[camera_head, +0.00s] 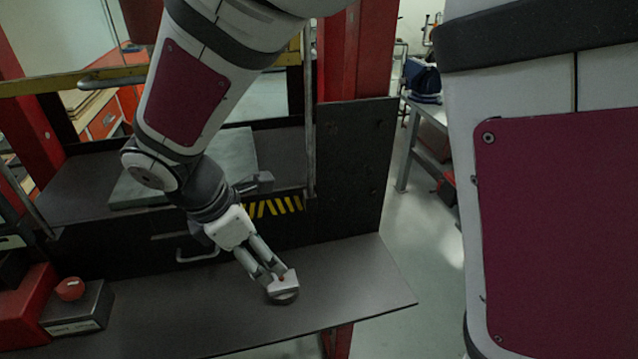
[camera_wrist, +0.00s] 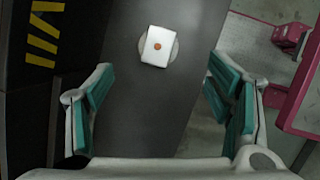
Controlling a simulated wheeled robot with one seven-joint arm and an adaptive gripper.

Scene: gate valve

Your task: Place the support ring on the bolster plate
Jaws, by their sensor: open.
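A round grey piece, apparently the support ring (camera_head: 286,298), lies on the dark front shelf in the head view. A white block with an orange dot sits on it, leaving only its grey rim visible. Both also show in the wrist view, with the ring's rim (camera_wrist: 174,51) around the block. My gripper (camera_head: 268,269) is over the shelf close to the block. In the wrist view my gripper (camera_wrist: 158,72) is open and empty, with its teal pads wide apart and the block ahead between them. A flat grey-green plate, apparently the bolster plate (camera_head: 232,152), lies inside the press, partly hidden by my arm.
The dark shelf (camera_head: 350,280) is clear around the ring. A box with a red button (camera_head: 70,289) stands at its left end. A yellow-black striped strip (camera_head: 272,207) and a handle (camera_head: 197,256) are on the press front. A dark panel (camera_head: 352,160) and red post flank the press opening.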

